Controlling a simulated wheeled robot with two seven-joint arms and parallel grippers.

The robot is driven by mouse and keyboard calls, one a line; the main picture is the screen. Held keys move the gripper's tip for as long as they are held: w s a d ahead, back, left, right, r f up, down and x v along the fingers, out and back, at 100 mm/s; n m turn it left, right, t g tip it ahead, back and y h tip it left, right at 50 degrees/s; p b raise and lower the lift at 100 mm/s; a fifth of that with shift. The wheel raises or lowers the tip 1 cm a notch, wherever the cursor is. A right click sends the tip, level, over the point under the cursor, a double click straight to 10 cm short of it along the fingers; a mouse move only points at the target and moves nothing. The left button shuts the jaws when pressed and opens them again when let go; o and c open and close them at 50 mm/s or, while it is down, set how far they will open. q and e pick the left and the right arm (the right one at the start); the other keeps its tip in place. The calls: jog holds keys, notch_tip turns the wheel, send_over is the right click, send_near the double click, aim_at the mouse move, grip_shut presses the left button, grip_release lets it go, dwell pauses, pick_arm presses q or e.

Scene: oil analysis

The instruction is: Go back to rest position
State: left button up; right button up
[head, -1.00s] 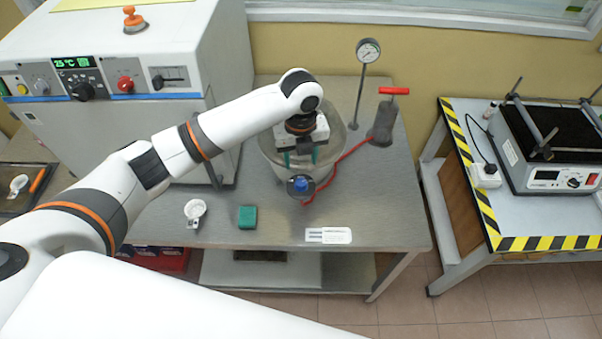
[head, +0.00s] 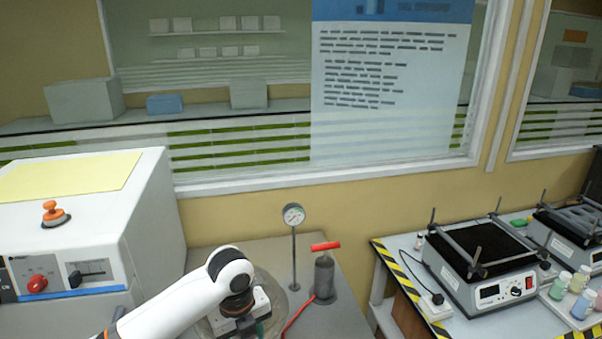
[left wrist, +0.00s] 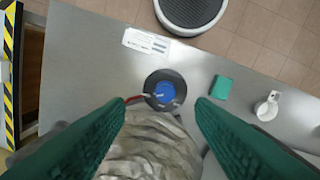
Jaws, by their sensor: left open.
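My left gripper (left wrist: 162,122) is open in the left wrist view, with its two green fingers spread apart and nothing between the tips. Between and beyond them is a dark round fitting with a blue centre (left wrist: 164,90), beside a rounded metal vessel (left wrist: 150,150). In the head view my left arm comes in from the lower left, and its gripper (head: 245,328) is over the vessel (head: 290,290), cut off by the bottom edge. My right gripper is in neither view.
The steel table (left wrist: 85,70) holds a green block (left wrist: 221,87), a white cup (left wrist: 268,106) and a label card (left wrist: 146,41). A gauge on a stand (head: 294,215) and a red-handled pump (head: 325,275) stand behind the vessel. A white machine (head: 150,230) is at left.

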pick_arm(q)
jog(key=s+d+f+n+t+h, duration=0.1)
jog(key=s+d+f+n, duration=0.1)
jog(key=s+f+n, duration=0.25)
jog(key=s+d+f+n+h, duration=0.2)
jog(key=s+d+f+n, duration=0.1)
jog(key=s+n, duration=0.3)
jog(key=s+a+f+n+t+y, duration=0.1)
jog(key=s+a+n+t+y, duration=0.15)
jog(key=s+a+n, duration=1.1)
notch_tip(320, 180, down, 29)
jog(key=s+d+n+g+b, duration=0.1)
jog(key=s+d+n+b, duration=0.15)
jog(key=b, duration=0.25)
jog(key=s+a+f+g+b, duration=0.1)
jog(key=s+a+f+b, duration=0.1)
jog(key=s+f, duration=0.6)
jog(key=s+a+f+b, duration=0.2)
jog(key=s+f, duration=0.6)
jog(key=f, duration=0.7)
jog(key=shift+s+g+y+b, duration=0.15)
jog(key=shift+g+y+b, duration=0.2)
jog(key=shift+y+b, duration=0.1)
